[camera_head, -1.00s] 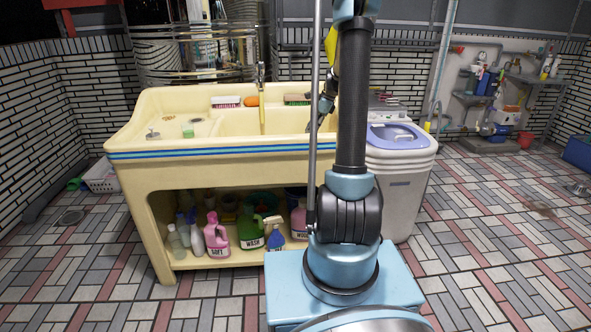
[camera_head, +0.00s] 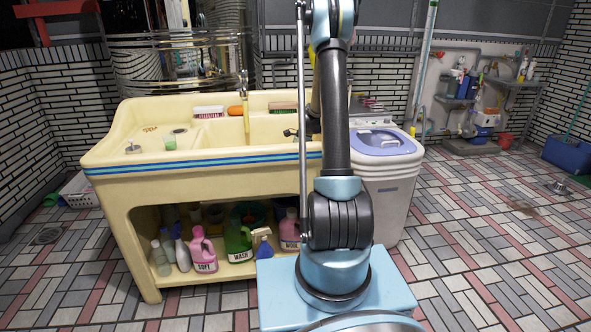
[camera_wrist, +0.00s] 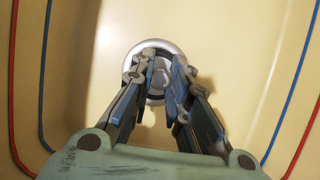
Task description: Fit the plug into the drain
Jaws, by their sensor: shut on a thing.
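The yellow sink (camera_head: 200,162) stands in front of me, and its right basin is partly hidden behind my arm. In the wrist view, a round metal drain (camera_wrist: 172,47) lies in the pale basin floor (camera_wrist: 95,60). My gripper (camera_wrist: 160,88) points down over the drain, and its fingers overlap it in the picture. The fingers are shut on a small dark piece, apparently the plug (camera_wrist: 157,97), which is mostly hidden between them. I cannot tell whether the plug touches the drain. In the head view, the gripper is mostly hidden by my arm.
A faucet (camera_head: 244,95) rises at the sink's back edge, beside brushes (camera_head: 208,112). Bottles (camera_head: 203,250) fill the shelf below. A washing machine (camera_head: 385,165) stands close on the right. Basin walls surround my gripper.

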